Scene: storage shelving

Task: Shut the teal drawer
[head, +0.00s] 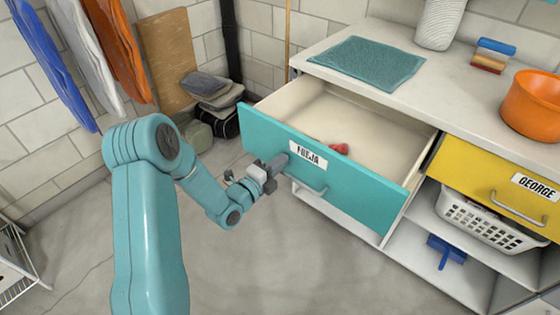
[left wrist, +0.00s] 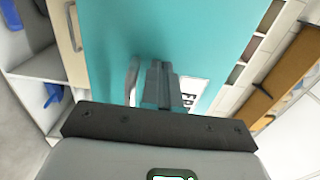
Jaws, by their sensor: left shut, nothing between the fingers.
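The teal drawer (head: 345,188) is pulled out of the white cabinet and stands open. Its front carries a white name label (head: 308,155) and a silver bar handle. Inside it lies a small red object (head: 339,148). My left gripper (head: 279,162) is shut and empty, with its fingertips at the drawer front beside the label; I cannot tell whether they touch it. In the left wrist view the shut fingers (left wrist: 163,85) point at the teal front (left wrist: 190,35), next to the handle (left wrist: 132,78). My right gripper is not in view.
A yellow drawer (head: 490,182) to the right is closed, above a white basket (head: 487,220). The worktop holds a teal mat (head: 367,63) and an orange pot (head: 532,105). Bags (head: 213,92) lie by the wall. The floor in front is clear.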

